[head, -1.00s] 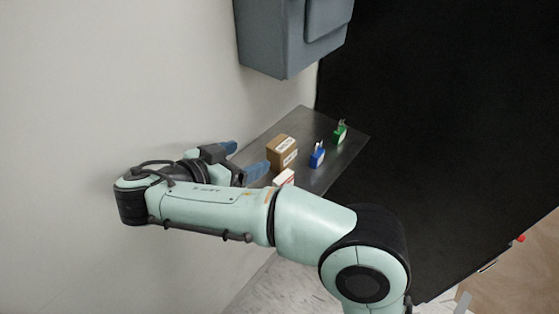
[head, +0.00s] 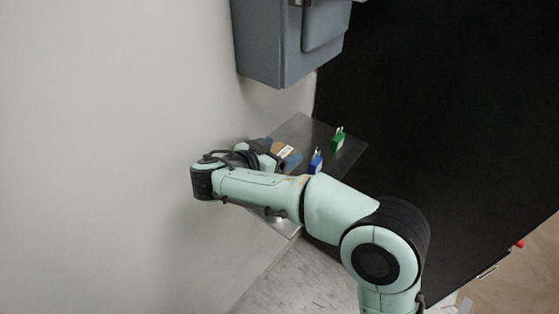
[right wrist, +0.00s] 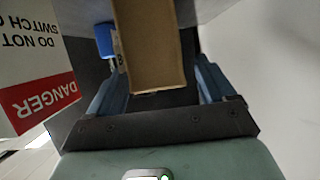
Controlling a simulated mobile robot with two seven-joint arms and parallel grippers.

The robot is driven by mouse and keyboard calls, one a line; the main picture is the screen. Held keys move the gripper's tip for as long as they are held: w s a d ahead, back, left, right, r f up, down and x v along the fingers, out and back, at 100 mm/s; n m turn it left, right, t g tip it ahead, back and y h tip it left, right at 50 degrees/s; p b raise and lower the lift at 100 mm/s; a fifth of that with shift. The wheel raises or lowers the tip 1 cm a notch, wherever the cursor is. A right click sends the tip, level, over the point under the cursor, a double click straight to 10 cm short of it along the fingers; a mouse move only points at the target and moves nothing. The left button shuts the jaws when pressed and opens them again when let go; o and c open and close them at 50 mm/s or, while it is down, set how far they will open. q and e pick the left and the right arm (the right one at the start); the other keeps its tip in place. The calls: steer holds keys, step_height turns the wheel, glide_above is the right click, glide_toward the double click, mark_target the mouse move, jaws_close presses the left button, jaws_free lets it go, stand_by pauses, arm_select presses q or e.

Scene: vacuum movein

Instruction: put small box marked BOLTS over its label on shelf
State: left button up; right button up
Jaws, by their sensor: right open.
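The small brown box (head: 283,145) stands on the grey shelf, partly hidden by my right gripper in the head view. It has a white label on one side, too small to read there. In the right wrist view the box (right wrist: 150,45) lies between the two blue fingers, and a letter like B shows at its label's edge. My right gripper (right wrist: 161,68) is open around the box; I cannot tell whether a finger touches it. The shelf label named in the task is not visible. My left gripper is not in view.
A blue padlock (head: 316,162) and a green padlock (head: 338,139) stand on the shelf (head: 312,131) right of the box. A white and red danger tag (right wrist: 35,65) is close in the right wrist view. A grey wall cabinet (head: 265,50) hangs above. A pale wall is at left.

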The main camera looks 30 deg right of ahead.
steer(key=shift+w+d+f, duration=0.1)
steer(key=shift+d, duration=0.15)
steer(key=c, duration=1.2)
steer(key=shift+c, duration=0.6)
